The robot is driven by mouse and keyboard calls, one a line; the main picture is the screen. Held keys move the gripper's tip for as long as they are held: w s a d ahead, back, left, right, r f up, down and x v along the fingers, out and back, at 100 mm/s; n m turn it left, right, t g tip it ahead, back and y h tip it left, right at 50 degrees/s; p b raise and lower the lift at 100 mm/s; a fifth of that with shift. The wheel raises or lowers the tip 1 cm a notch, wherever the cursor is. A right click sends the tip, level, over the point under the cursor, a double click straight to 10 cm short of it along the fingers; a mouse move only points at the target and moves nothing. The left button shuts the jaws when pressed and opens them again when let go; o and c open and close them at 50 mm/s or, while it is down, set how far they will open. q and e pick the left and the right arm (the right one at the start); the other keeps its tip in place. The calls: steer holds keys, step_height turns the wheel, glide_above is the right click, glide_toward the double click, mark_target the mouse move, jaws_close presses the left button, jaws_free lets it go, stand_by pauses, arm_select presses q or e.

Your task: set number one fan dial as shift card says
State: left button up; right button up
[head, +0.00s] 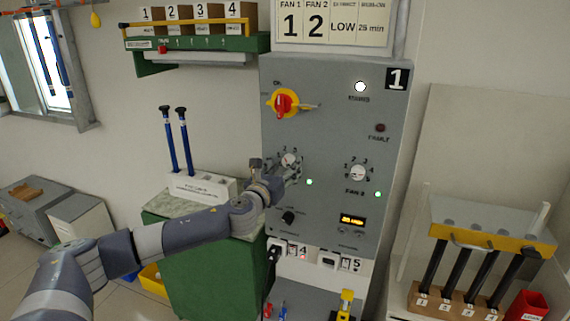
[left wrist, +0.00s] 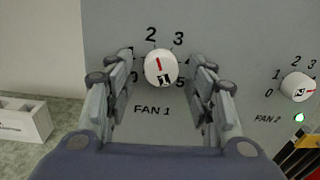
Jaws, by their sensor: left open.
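The fan 1 dial (left wrist: 160,68) is a white round knob on the grey panel. Its red mark points up and slightly left, close to the 2. The dial also shows in the head view (head: 289,159). My left gripper (head: 275,170) is open in front of it, with one finger on each side; in the left wrist view I cannot tell whether they touch it. The shift card (head: 331,22) above the panel reads 1 under FAN 1, 2 under FAN 2, then LOW and 25 min. My right gripper is not in view.
The fan 2 dial (left wrist: 298,87) is to the right, its red mark pointing right. A red and yellow switch (head: 284,103) is above, a black knob (head: 288,217) below. A lit display (head: 352,220) is lower right. A green cabinet (head: 205,262) stands left of the panel.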

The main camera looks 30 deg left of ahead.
arm_select(q)
steer(key=shift+w, duration=0.25)
steer(key=c, duration=1.1)
steer(key=shift+o, duration=0.2)
steer(key=shift+n, duration=0.3)
steer(key=n+b, duration=0.1)
steer(key=n, duration=0.2)
steer(key=shift+f+n+b, duration=0.15)
steer(key=shift+n+b, duration=0.15)
steer(key=shift+b, duration=0.1)
steer(key=n+b, duration=0.1)
steer(key=n, duration=0.3)
steer(key=shift+d, duration=0.1)
steer(key=shift+r+n+b, duration=0.2)
steer(key=shift+n+b, duration=0.1)
steer(key=shift+n, duration=0.6)
